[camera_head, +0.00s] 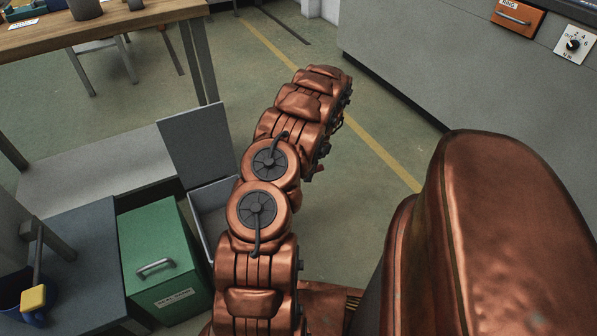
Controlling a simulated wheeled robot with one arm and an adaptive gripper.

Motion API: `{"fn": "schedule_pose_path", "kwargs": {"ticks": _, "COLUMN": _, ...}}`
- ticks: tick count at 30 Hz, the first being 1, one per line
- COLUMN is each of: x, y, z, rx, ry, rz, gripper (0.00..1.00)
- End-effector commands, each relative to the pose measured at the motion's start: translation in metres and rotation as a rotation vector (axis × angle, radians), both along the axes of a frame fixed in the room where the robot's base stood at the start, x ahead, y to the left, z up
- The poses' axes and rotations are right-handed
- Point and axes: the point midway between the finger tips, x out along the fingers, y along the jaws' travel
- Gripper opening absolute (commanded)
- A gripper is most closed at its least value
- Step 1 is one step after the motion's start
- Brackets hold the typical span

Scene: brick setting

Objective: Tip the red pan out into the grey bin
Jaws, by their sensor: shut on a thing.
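An open grey bin (202,208) stands on the floor left of my arm, just right of a green bin. Its grey lid (196,145) stands raised at the back. My arm hides the bin's right part, and I cannot see what is inside. My copper-coloured arm rises from the bottom middle and bends away toward the upper middle. My gripper is not in view; the arm's far links hide its end. I cannot make out the red pan.
A green lidded bin (163,255) with a handle and label is beside the grey one. A dark blue container with a yellow-ended tool (33,298) is at lower left. A wooden table (130,22) is at upper left, a grey cabinet (440,60) at right. Floor between is clear.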

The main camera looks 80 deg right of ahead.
Motion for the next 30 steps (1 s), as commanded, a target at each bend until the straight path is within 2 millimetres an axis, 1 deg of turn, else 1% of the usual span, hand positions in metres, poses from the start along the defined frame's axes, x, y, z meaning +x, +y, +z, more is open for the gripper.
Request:
{"fn": "schedule_pose_path", "kwargs": {"ticks": 3, "x": 0.009, "y": 0.002, "z": 0.002, "rx": -0.003, "ry": 0.005, "rz": 0.015, "gripper": 0.0}}
{"fn": "schedule_pose_path", "kwargs": {"ticks": 9, "x": 0.015, "y": 0.004, "z": 0.005, "rx": -0.013, "ry": 0.021, "rz": 0.021, "gripper": 0.0}}
{"fn": "schedule_pose_path", "kwargs": {"ticks": 30, "x": 0.022, "y": 0.011, "z": 0.018, "rx": -0.053, "ry": 0.079, "rz": 0.018, "gripper": 0.0}}
